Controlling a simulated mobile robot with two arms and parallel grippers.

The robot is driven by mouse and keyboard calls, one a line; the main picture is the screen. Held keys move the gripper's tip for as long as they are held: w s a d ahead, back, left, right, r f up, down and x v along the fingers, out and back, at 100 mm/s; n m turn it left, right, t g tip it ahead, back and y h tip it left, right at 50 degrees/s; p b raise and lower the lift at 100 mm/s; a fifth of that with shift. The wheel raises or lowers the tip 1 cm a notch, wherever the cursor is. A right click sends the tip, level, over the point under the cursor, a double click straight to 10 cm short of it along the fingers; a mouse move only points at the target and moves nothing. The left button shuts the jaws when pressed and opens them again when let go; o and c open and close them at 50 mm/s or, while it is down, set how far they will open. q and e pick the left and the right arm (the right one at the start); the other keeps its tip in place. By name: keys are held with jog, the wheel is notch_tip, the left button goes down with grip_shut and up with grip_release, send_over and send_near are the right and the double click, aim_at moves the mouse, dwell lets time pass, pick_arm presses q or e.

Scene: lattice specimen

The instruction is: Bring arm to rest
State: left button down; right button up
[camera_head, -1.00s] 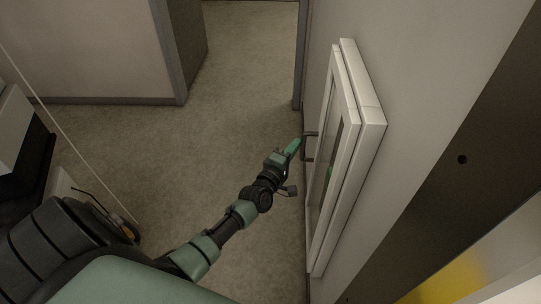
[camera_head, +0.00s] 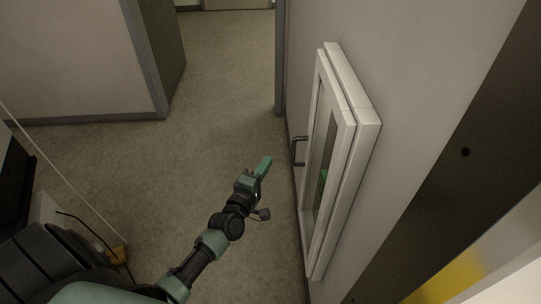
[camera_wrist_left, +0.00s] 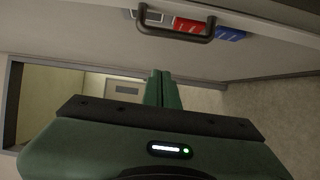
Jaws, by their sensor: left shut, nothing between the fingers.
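My left arm reaches up from the bottom left in the head view. Its green gripper (camera_head: 263,166) is shut and empty, over the carpet and to the left of a white wall cabinet (camera_head: 361,150). The cabinet has a framed door with a glass pane and a dark handle (camera_head: 299,151). The gripper is apart from the handle. In the left wrist view the shut fingers (camera_wrist_left: 162,88) point up from the green gripper body, and the dark handle (camera_wrist_left: 178,36) is beyond them, with red and blue items behind it. My right gripper is not in view.
Open carpet (camera_head: 215,100) lies left of and ahead of the arm. A wall corner (camera_head: 150,60) stands at the upper left. A thin pale cord and a dark object sit at the far left. A dark panel (camera_head: 460,130) runs along the right.

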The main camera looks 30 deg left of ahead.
pick_arm(q)
jog(key=s+d+f+m+g+h, duration=0.1)
jog(key=s+d+f+m+g, duration=0.15)
jog(key=s+f, duration=0.5)
jog(key=s+d+f+m+g, duration=0.1)
jog(key=s+f+m+g, duration=0.25)
jog(key=f, duration=0.75)
jog(key=s+d+f+m+g+h, duration=0.15)
jog(key=s+f+m, duration=0.35)
jog(key=f, duration=0.5)
jog(key=s+d+f+m+g, duration=0.1)
jog(key=s+f+m+g, duration=0.2)
jog(key=s+f, duration=0.3)
jog(key=s+f+m+g, duration=0.3)
jog(key=s+f, duration=0.3)
jog(key=s, duration=0.9)
jog(key=s+d+f+m+g+y, duration=0.1)
jog(key=s+f+m+g, duration=0.2)
jog(key=s+f, duration=0.3)
jog(key=s, duration=0.5)
jog(key=shift+s+d+m, duration=0.2)
jog(key=shift+d+m, duration=0.15)
jog(key=shift+m, duration=0.05)
